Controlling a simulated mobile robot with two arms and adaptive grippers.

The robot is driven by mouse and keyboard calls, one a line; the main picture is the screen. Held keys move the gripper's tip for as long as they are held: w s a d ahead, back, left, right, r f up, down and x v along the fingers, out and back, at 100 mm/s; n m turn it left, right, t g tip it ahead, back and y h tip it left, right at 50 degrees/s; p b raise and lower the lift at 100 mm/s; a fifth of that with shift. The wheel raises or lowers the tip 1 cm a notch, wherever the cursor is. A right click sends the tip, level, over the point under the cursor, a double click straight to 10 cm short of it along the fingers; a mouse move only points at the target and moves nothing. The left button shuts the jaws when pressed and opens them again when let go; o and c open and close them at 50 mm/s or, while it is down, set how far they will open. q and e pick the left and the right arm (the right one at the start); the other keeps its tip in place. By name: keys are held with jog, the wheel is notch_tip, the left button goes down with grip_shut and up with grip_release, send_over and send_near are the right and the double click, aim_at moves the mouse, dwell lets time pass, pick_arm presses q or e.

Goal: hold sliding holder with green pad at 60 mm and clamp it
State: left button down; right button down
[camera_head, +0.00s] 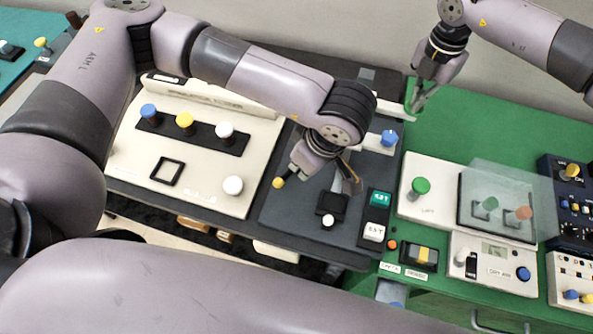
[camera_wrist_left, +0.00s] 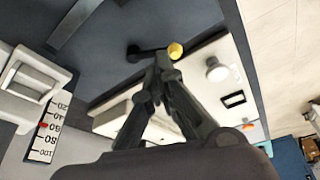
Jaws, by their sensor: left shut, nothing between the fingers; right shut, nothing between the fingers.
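A green pad (camera_head: 409,94) shows edge-on at the end of a pale holder (camera_head: 393,109) at the back of the dark plate. My right gripper (camera_head: 419,101) is shut and empty beside the pad; I cannot tell whether it touches. In the left wrist view a white scale (camera_wrist_left: 44,132) has a red pointer (camera_wrist_left: 43,125) by the 60 mark, under a white block (camera_wrist_left: 36,80). My left gripper (camera_head: 352,187) is shut and empty over the plate. In its wrist view its fingertips (camera_wrist_left: 162,62) are near a black lever with a yellow ball (camera_wrist_left: 175,50), which also shows in the head view (camera_head: 278,183).
A blue knob (camera_head: 389,138) stands right of my left wrist. A white panel (camera_head: 205,185) with coloured knobs lies left. Green and white buttons (camera_head: 377,215), a box with a clear cover (camera_head: 505,195) and control boxes stand right. Bare green table (camera_head: 480,125) lies behind them.

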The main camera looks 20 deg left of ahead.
aim_at(288, 174)
jog(key=shift+f, duration=0.1)
pick_arm(q)
jog(key=f+m+g+h, duration=0.1)
jog(key=f+m+h, duration=0.1)
jog(key=m, duration=1)
jog(key=s+f+m+g+h, duration=0.1)
jog(key=f+m, duration=0.4)
jog(key=m, duration=0.6)
jog(key=d+f+m+h, duration=0.1)
jog(key=f+m+h, duration=0.2)
jog(key=m, duration=0.9)
jog(key=shift+s+f+m+g+h, duration=0.2)
jog(key=shift+m+g+h, duration=0.1)
jog(key=shift+g, duration=0.1)
jog(key=a, duration=0.1)
jog(key=w+a, duration=0.1)
jog(key=a+r, duration=0.1)
jog(key=shift+w+a, duration=0.2)
jog(key=shift+w, duration=0.05)
jog(key=shift+w+a+r, duration=0.1)
jog(key=shift+a, duration=0.15)
